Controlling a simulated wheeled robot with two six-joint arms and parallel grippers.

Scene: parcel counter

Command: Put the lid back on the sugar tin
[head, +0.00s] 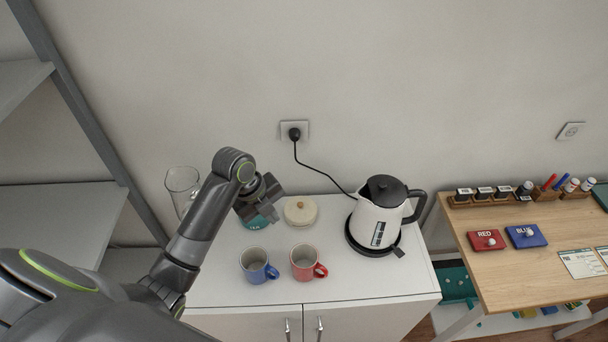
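The sugar tin appears to be the teal container (256,224) on the white cabinet top. My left gripper (262,210) hangs over it and hides most of it, including its opening. I cannot tell whether the gripper touches the tin, or whether its fingers are apart or together. My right gripper is not in view.
A blue mug (256,266) and a red mug (304,264) stand in front. A white kettle (377,222) with its cord stands right of the lid. A glass jug (181,188) stands behind my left arm. A wooden table (520,272) is at right.

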